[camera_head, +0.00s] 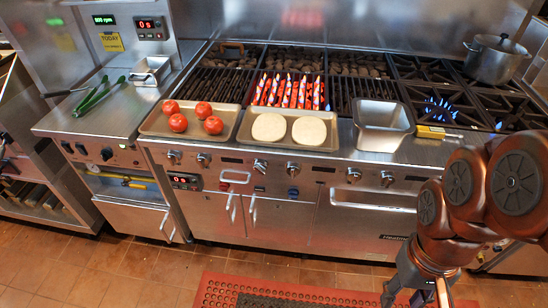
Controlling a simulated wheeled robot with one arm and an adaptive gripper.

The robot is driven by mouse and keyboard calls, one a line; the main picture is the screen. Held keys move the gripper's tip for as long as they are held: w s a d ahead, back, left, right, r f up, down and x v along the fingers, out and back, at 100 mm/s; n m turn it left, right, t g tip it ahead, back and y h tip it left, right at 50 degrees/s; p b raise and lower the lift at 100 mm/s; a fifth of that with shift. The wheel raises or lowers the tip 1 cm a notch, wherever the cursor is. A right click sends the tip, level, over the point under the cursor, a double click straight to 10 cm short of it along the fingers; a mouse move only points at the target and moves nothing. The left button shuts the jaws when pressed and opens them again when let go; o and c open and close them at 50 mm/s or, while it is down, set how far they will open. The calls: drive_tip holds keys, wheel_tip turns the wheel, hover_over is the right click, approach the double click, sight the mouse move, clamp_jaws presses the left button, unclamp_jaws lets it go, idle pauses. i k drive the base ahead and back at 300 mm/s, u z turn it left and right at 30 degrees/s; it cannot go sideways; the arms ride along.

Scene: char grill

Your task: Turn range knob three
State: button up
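The range front carries a row of metal knobs under the trays. From the left they are the first knob (174,157), the second knob (203,160) and the third knob (260,166). Farther right are another knob (352,174) and one more (387,179). I cannot tell from the picture which of them is numbered three. My arm hangs at the right, in front of the range's right part. My gripper (432,294) seems to be at the bottom edge, low and right of these knobs and apart from them. Its fingers are too dark and cut off to read.
Tomatoes (178,122) on a tray and two flat rounds (269,127) on another sit at the range's front edge, beside a metal pan (383,124). Flames (290,92) show on the grill and blue flames (440,110) on a burner. A red mat (215,291) lies on the floor.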

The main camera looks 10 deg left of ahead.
sight(260, 166)
drive_tip(key=u, duration=0.35)
drive_tip(key=k, duration=0.45)
drive_tip(key=u, duration=1)
drive_tip(key=k, duration=0.9)
drive_tip(key=u, duration=0.3)
drive_tip(key=i, duration=1.3)
drive_tip(key=u, duration=0.65)
